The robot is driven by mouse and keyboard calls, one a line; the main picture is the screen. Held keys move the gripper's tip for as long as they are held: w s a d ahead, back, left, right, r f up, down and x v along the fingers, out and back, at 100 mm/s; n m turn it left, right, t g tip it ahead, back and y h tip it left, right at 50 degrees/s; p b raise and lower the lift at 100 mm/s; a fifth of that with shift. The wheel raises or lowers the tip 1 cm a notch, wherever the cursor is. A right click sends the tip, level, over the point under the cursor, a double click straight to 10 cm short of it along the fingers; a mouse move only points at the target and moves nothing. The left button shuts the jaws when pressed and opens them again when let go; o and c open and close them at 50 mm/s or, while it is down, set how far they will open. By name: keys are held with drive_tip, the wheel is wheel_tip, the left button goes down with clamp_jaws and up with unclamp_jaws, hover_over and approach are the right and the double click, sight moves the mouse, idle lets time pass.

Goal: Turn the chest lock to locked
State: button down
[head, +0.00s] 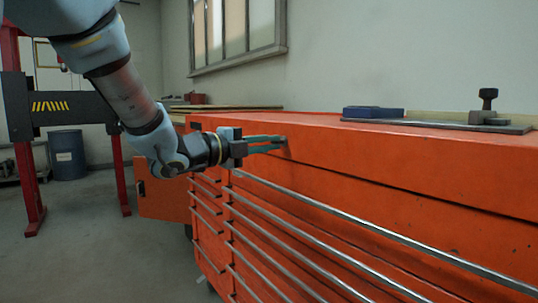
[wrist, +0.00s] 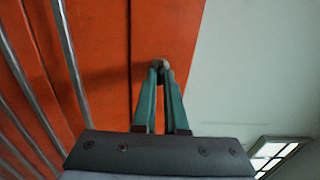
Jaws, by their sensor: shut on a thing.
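The orange tool chest (head: 400,185) fills the right of the head view, with its top edge and several drawers facing me. My gripper (head: 284,143) reaches to the upper front of the chest, above the drawer handles. In the wrist view its two green fingers (wrist: 161,72) come together at the tips on a small grey piece, the chest lock (wrist: 160,64), on the orange face. The fingertips hide most of the lock, so I cannot tell which way it is turned.
Long metal drawer handles (head: 330,250) stick out below my gripper. A blue box (head: 373,112) and a dark plate with a black knob (head: 488,94) lie on the chest top. A blue barrel (head: 67,154) and a red post lift (head: 28,180) stand at the left, with open floor between.

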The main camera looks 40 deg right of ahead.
idle(0.4)
drive_tip(key=c, duration=1)
unclamp_jaws()
drive_tip(key=shift+o, duration=0.2)
drive_tip(key=a, duration=1)
drive_tip(key=shift+w+a, duration=0.3)
drive_tip(key=shift+a, duration=0.1)
